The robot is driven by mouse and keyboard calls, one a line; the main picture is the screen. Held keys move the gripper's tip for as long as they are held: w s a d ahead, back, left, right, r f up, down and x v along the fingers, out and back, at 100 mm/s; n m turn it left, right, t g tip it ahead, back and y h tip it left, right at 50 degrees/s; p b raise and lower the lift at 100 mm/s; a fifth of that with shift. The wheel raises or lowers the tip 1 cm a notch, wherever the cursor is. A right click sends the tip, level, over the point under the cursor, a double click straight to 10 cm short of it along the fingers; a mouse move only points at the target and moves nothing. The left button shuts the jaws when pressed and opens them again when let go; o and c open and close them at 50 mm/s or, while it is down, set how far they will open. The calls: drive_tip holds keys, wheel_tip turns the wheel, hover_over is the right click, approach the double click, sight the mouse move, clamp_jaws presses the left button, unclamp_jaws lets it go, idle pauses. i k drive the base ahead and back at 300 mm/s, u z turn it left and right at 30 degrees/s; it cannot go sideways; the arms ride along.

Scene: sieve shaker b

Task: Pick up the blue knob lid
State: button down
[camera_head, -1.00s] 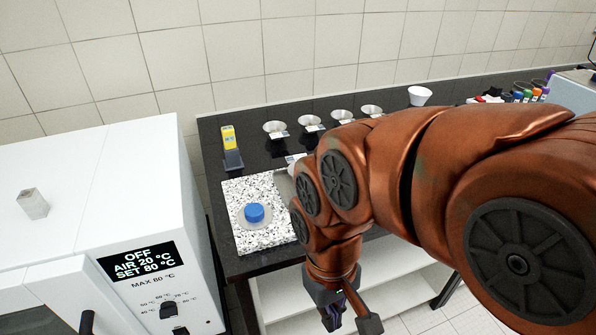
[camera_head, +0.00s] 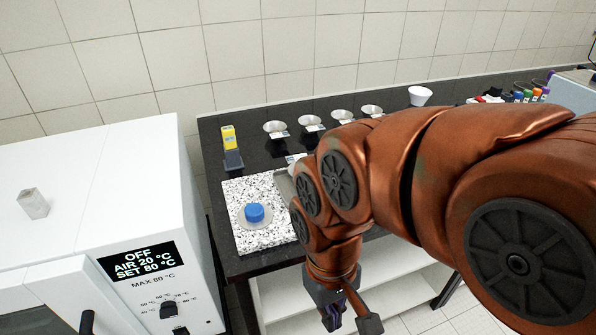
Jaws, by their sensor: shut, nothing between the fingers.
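The blue knob lid (camera_head: 255,213) has a blue knob on a pale round disc. It sits on a speckled stone slab (camera_head: 240,189) at the left end of the dark bench. My gripper (camera_head: 332,318) is at the bottom of the view, below and to the right of the lid, in front of the bench edge. It points down, is apart from the lid and holds nothing. Its fingertips are small and partly cut off by the frame edge.
A white oven (camera_head: 100,200) stands left of the bench. A yellow-topped device (camera_head: 229,140) stands behind the slab. Several metal bowls, one being this bowl (camera_head: 275,128), line the back of the dark bench (camera_head: 225,128). A white cup (camera_head: 420,95) stands farther right. My arm hides the bench's middle.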

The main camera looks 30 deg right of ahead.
sight(255, 216)
drive_tip(key=z, duration=0.05)
drive_tip(key=k, duration=1)
drive_tip(key=u, duration=0.8)
drive_tip(key=i, duration=0.7)
drive_tip(key=u, duration=0.25)
